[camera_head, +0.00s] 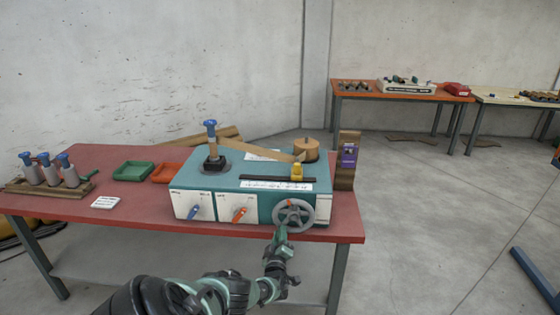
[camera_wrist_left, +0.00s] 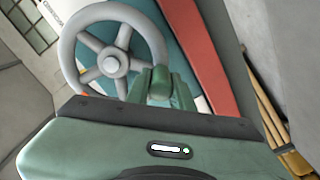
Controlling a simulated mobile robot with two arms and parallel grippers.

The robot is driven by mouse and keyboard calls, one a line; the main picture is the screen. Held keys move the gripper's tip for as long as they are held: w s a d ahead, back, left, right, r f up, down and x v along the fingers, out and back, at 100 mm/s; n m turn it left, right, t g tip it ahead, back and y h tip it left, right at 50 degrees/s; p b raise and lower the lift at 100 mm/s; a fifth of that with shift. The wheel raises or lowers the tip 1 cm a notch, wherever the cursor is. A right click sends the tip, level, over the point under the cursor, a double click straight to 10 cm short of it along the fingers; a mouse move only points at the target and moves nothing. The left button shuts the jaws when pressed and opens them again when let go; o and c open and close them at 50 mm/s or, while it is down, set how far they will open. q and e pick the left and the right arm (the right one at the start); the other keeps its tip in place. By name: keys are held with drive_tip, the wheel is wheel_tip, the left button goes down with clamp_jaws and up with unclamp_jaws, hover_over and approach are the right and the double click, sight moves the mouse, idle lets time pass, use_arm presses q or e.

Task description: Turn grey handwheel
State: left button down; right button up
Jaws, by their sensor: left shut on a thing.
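The grey handwheel (camera_head: 294,215) is on the front right of the teal and white winder (camera_head: 250,183). It has several spokes and a round hub, and fills the upper left of the left wrist view (camera_wrist_left: 113,64). My left gripper (camera_head: 281,232) is at the wheel's lower left rim in the head view. In the left wrist view its green fingers (camera_wrist_left: 160,82) are closed at the rim's lower right. The gripper hides the rim there. My right gripper is not in view.
The winder stands on a red table (camera_head: 100,164). A wooden block with a purple label (camera_head: 347,158) stands at right. The floor at right is largely clear.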

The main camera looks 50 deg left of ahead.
use_arm(q)
drive_tip(key=c, duration=1.2)
unclamp_jaws()
drive_tip(key=shift+c, duration=0.2)
drive_tip(key=shift+s+d+p, duration=0.2)
drive_tip(key=shift+d+p, duration=0.1)
drive_tip(key=shift+p, duration=0.05)
drive_tip(key=p+v, duration=0.3)
drive_tip(key=v, duration=0.4)
drive_tip(key=shift+p, duration=0.3)
drive_tip(key=shift+s+f, duration=0.1)
drive_tip(key=shift+f, duration=0.05)
